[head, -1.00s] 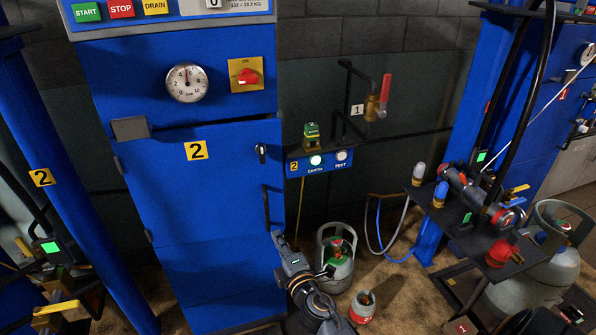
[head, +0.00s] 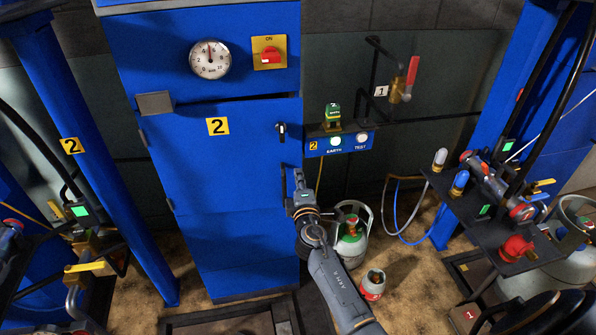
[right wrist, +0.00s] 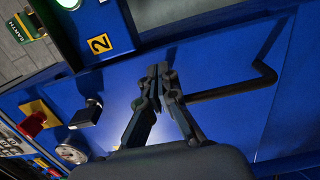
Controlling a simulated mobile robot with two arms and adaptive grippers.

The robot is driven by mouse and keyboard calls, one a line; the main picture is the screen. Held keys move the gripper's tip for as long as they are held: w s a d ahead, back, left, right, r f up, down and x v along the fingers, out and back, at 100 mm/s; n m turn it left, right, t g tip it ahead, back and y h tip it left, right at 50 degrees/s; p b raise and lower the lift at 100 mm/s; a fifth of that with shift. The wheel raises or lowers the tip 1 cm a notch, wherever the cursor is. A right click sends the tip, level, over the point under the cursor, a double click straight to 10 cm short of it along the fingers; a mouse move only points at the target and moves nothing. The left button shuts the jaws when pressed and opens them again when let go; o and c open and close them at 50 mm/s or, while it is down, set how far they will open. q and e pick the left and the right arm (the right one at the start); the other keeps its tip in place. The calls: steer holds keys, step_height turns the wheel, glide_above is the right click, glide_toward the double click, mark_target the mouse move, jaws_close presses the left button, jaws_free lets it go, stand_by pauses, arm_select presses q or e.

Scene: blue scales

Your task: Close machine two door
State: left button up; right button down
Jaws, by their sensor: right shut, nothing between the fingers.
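The blue door (head: 220,175) of machine two bears a yellow "2" label (head: 217,126). It stands in or close to its frame; a dark slanted gap shows along its top edge, and I cannot tell if it is fully shut. A small black latch knob (head: 282,129) is at its upper right. A black bar handle (head: 284,184) is below, and the handle also shows in the right wrist view (right wrist: 235,91). My right gripper (head: 299,174) is at the door's right edge beside the handle, its fingers (right wrist: 158,72) together and empty. My left gripper is out of view.
A grey gas cylinder (head: 352,238) and a small red canister (head: 373,284) stand on the floor right of my arm. A blue control box (head: 340,145) juts out right of the door. A shelf with valves (head: 500,215) is further right.

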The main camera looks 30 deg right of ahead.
steer(key=shift+x, duration=1.3)
